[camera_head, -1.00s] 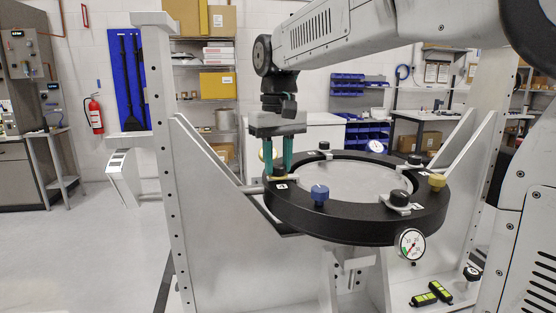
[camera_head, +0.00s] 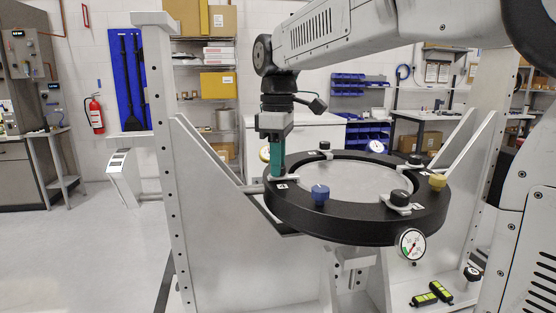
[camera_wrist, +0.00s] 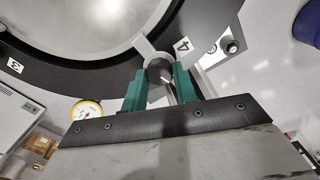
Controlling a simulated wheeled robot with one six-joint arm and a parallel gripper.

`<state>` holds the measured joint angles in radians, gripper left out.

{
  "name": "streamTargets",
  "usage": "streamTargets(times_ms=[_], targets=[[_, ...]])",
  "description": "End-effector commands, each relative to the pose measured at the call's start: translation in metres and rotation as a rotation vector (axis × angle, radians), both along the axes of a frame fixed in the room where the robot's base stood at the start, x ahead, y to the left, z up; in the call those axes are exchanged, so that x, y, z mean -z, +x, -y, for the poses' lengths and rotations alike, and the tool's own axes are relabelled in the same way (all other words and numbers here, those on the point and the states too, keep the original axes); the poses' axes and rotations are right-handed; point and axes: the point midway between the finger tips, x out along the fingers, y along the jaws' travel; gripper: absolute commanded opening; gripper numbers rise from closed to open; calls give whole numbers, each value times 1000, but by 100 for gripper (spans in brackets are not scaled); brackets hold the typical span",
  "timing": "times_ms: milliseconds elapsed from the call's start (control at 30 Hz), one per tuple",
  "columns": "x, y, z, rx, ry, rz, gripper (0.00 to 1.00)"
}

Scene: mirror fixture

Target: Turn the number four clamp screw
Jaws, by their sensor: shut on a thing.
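The number four clamp screw has a dark round knob (camera_wrist: 158,70) that shows between the green fingers in the wrist view, beside the white "4" label (camera_wrist: 182,45). My gripper (camera_wrist: 162,82) is shut on this knob, one finger on each side. In the head view my gripper (camera_head: 277,160) points straight down at the left rim of the black ring fixture (camera_head: 345,231), with its fingers seen edge-on. The "4" label (camera_head: 282,186) lies just below the fingertips. The knob is hidden behind the fingers in the head view.
The ring also carries a blue knob (camera_head: 320,195), a yellow knob (camera_head: 437,181), several black clamp knobs and dial gauges, one at the front (camera_head: 411,243). White upright frames (camera_head: 160,150) stand on both sides. The space above the ring's middle is clear.

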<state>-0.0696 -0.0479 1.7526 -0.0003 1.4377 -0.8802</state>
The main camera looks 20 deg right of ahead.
Motion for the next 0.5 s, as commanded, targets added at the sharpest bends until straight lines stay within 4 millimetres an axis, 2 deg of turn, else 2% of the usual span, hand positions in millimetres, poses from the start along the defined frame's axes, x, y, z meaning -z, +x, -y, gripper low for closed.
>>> streamTargets(times_ms=[233,500], targets=[[-2,1,0,-106,0,6,6],[-2,1,0,-147,0,6,6]])
